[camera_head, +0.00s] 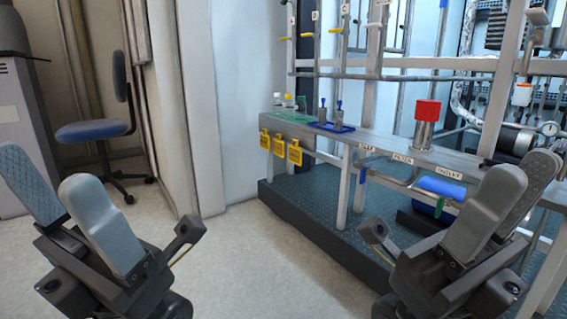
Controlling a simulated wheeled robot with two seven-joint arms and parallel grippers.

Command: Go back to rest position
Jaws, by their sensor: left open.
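My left gripper (48,178) is at the lower left, its two grey finger pads pointing up and spread apart with nothing between them. My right gripper (523,168) is at the lower right, also pointing up. Its two pads stand apart, the nearer one partly covering the farther, and I see nothing held. Both grippers are in front of the workstation and appear clear of it.
A grey bench (375,148) holds a red-topped metal cylinder (427,118), a blue tray (331,127) with small metal items, and a green tray (289,116). Yellow tags (279,147) hang below. A blue office chair (93,130) stands back left. The floor (240,265) between my grippers is clear.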

